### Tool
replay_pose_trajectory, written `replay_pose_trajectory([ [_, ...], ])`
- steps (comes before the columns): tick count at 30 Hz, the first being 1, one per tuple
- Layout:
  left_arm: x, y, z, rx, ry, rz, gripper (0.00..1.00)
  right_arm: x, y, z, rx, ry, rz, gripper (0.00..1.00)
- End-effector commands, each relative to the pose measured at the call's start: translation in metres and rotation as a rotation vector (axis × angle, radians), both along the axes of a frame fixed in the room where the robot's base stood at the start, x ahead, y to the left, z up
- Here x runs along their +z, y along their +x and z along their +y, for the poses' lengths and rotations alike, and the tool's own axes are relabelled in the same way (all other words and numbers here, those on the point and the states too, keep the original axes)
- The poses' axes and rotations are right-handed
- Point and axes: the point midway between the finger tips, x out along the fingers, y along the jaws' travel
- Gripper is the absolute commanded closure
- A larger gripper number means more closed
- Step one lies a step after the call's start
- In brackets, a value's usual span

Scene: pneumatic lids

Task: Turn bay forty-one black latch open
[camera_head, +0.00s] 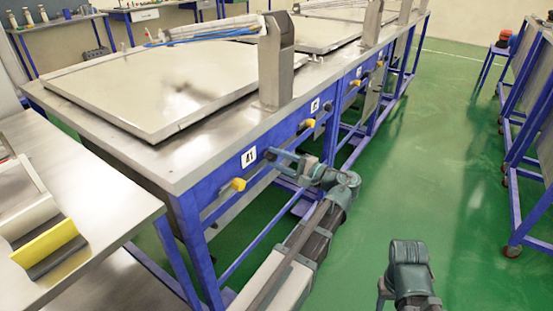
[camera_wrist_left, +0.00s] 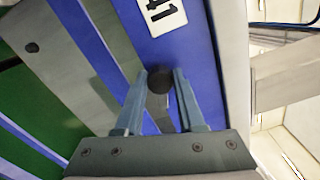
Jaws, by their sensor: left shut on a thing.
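The bay forty-one panel carries a white label reading 41 (camera_head: 249,157) on the blue front rail of the workbench. My left gripper (camera_head: 270,154) reaches this rail just right of the label. In the left wrist view the black latch (camera_wrist_left: 158,81) is a dark round knob on the blue rail, below the label. The left gripper's fingers (camera_wrist_left: 161,76) are shut on it, one on each side.
A yellow knob (camera_head: 238,184) sits left of the label, below the rail. A large metal lid (camera_head: 150,85) lies on the bench beside an upright metal post (camera_head: 276,65).

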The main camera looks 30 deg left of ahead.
Motion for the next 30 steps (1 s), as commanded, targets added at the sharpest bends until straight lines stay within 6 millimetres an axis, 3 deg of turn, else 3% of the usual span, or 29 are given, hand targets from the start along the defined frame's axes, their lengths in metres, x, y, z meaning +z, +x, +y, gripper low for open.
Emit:
replay_pose_trajectory([
  [13,-0.0018,-0.0009,-0.0004,0.001,-0.023,-0.258,1.00,-0.0011,0.0000,0.0000,0.000,0.000,0.000,0.50],
  [30,-0.0022,-0.0011,-0.0005,0.001,-0.029,-0.317,1.00,-0.0013,0.0000,0.0000,0.000,0.000,0.000,0.50],
])
